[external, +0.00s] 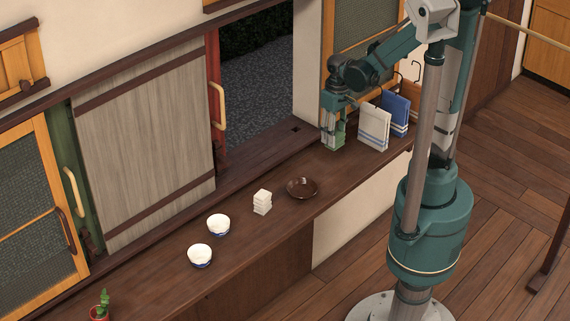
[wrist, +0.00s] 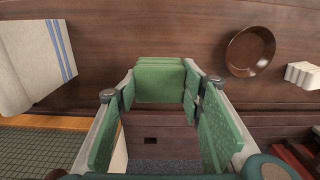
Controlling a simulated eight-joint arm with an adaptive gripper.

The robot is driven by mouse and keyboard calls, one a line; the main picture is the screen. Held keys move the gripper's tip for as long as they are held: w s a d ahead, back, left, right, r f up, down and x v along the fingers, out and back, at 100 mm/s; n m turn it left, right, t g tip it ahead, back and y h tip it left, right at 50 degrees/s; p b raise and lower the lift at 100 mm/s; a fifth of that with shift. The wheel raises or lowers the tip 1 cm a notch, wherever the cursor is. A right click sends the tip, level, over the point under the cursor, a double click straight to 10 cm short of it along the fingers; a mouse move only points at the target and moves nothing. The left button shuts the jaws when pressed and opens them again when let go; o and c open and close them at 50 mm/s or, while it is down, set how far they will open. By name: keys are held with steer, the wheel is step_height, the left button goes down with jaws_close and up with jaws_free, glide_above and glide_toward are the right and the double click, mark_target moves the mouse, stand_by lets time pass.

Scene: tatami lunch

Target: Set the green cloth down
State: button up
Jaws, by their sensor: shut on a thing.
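The green cloth (external: 333,139) is a folded, light green piece low over the dark wooden counter (external: 160,268), left of a hanging white cloth. My gripper (external: 333,124) points down from above and is shut on it. In the wrist view the cloth (wrist: 160,80) sits between the two fingertips of my gripper (wrist: 160,92), whose fingers carry green pads. I cannot tell whether the cloth's lower edge touches the counter.
A white cloth with blue stripes (external: 373,128) and a blue cloth (external: 397,110) stand close on the right. A brown bowl (external: 302,188), a white stack (external: 262,202) and two white-blue bowls (external: 218,224) lie along the counter to the left. Bare counter separates cloth and brown bowl.

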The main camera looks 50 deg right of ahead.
stand_by(0.4)
steer(key=shift+f+b, duration=0.8)
steer(key=shift+f, duration=2.15)
steer(key=shift+f+b, duration=0.65)
steer(key=shift+f, duration=1.45)
steer(key=shift+f, duration=0.2)
steer(key=o, duration=0.8)
steer(key=shift+r, duration=0.1)
steer(key=shift+r, duration=0.2)
steer(key=shift+r+p, duration=1.65)
steer(key=shift+r, duration=4.3)
